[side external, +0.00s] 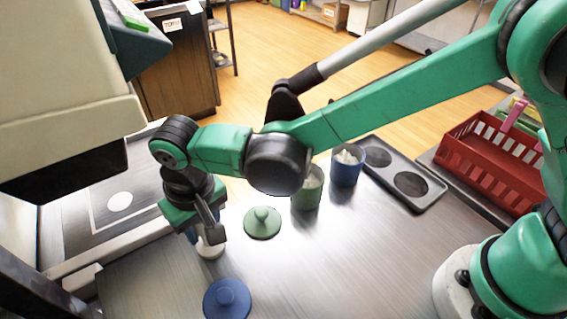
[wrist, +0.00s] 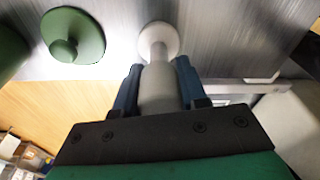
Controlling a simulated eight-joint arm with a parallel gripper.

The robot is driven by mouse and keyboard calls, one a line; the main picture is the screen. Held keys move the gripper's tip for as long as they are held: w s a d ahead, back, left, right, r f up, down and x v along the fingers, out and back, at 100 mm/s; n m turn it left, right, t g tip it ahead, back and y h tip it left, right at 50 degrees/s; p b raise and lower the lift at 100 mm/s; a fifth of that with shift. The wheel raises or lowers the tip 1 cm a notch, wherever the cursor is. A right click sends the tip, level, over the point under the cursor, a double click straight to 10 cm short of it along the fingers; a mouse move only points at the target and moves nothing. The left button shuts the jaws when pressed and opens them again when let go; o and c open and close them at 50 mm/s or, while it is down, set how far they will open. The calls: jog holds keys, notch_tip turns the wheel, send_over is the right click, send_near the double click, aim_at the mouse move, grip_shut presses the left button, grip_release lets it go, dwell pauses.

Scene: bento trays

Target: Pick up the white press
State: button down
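The white press (wrist: 159,40) stands between my gripper's fingers in the wrist view, with its round base away from the palm and its thick handle toward it. My gripper (wrist: 158,85) has a blue finger on each side of the handle, and no gap shows between the fingers and the handle, so it looks shut on it. In the side view my gripper (side external: 206,232) points down at the metal table, and the white base of the press (side external: 210,250) shows just below it. The upper part of the press is hidden there. I cannot tell whether the base touches the table.
A green lid (side external: 262,223) and a blue lid (side external: 227,300) lie close by. A green cup (side external: 307,190) and a blue cup (side external: 346,168) hold white contents. Behind them are a dark two-well tray (side external: 425,200) and a red crate (side external: 480,165).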

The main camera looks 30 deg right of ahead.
jog(key=shift+r, duration=0.1)
notch_tip(320, 180, up, 20)
dwell(0.7)
